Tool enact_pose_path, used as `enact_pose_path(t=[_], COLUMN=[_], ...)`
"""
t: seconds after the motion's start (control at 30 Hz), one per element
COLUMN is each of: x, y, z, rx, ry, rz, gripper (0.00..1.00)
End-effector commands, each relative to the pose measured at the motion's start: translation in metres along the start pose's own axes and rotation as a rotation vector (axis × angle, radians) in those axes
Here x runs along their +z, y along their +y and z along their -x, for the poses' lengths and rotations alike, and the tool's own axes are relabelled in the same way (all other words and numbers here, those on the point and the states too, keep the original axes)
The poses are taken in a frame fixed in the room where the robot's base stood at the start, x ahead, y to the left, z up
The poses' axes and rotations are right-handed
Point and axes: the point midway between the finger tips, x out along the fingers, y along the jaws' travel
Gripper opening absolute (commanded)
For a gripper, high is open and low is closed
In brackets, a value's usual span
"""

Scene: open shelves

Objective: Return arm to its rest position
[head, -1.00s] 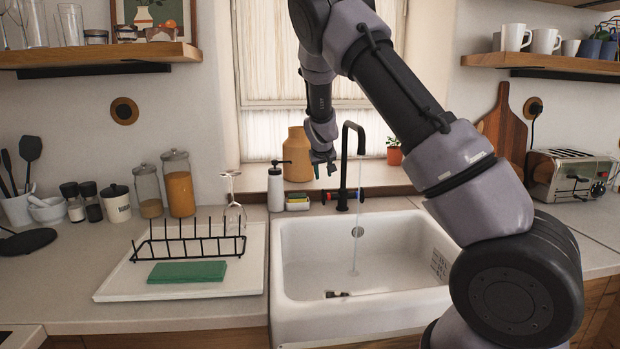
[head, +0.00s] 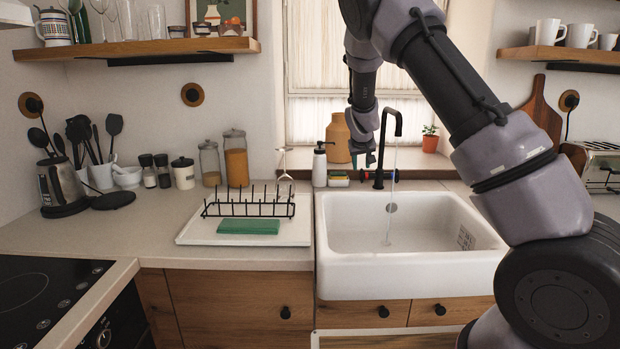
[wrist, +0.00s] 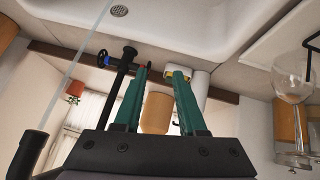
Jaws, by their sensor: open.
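My gripper (head: 362,158) hangs from my raised arm in front of the window, near the black faucet (head: 382,150). In the wrist view my gripper (wrist: 158,72) shows two green fingers standing apart with nothing held between them. Beyond the fingers, the tan jar (wrist: 156,112) shows in the gap. My arm crosses the right half of the head view. A thin stream of water runs from the faucet into the white sink (head: 340,285).
A white drainboard (head: 190,238) with a black rack (head: 250,207) and a green cloth (head: 249,226) lies left of the sink. A wine glass (wrist: 292,85) stands by the rack. A soap dispenser (head: 320,168) is behind the sink. The left counter front is clear.

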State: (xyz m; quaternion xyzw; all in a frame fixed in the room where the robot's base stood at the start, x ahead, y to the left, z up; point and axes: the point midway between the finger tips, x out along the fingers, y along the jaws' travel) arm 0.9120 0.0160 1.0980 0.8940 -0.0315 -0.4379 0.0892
Motion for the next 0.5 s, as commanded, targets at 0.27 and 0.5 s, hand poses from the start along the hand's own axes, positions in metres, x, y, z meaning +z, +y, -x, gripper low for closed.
enact_pose_path(t=[0.27,0.5], x=[0.001,0.005], y=[0.015,0.032], z=[0.024,0.058], rx=[-0.034,-0.084], ry=[-0.021,-0.050], rz=[-0.067,-0.154], gripper=[0.40,0.40])
